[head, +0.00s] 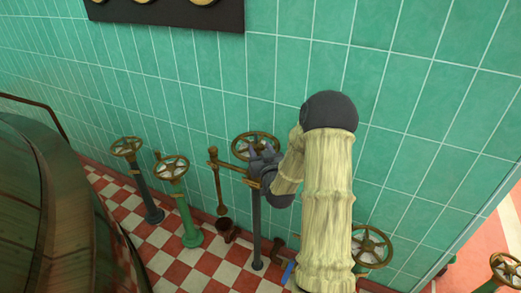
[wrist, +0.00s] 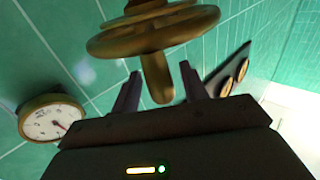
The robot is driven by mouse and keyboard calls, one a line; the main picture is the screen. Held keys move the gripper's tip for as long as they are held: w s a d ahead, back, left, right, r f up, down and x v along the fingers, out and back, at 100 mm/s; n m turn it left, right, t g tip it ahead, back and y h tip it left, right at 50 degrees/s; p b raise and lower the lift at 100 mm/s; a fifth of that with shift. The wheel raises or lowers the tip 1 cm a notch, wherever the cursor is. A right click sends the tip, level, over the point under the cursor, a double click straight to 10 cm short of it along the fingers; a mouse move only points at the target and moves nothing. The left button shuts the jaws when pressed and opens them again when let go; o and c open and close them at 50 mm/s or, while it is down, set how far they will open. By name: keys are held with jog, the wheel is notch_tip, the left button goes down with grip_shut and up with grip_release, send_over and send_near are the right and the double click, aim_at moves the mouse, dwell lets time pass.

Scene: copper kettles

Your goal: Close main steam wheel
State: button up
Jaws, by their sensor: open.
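A brass handwheel (head: 255,145) stands on a dark post near the tiled wall, partly hidden by my gripper (head: 262,158). No label shows whether it is the main steam wheel. In the wrist view, a brass wheel (wrist: 153,33) is close ahead of my fingers, its rim across the top. A rounded brass peg (wrist: 156,74) points from it into the gap between the fingers. My gripper (wrist: 158,88) is open, with one finger on each side of the peg. Whether either finger touches it I cannot tell.
Other handwheels stand on a dark post (head: 126,147), on a green post (head: 171,168) and at lower right (head: 371,246). A large copper vessel (head: 40,210) fills the left. A white dial gauge (wrist: 52,122) shows left in the wrist view. The checkered floor (head: 185,255) has bare patches.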

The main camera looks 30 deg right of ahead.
grip_shut()
jog(key=shift+h, duration=0.3)
jog(key=shift+w, duration=0.1)
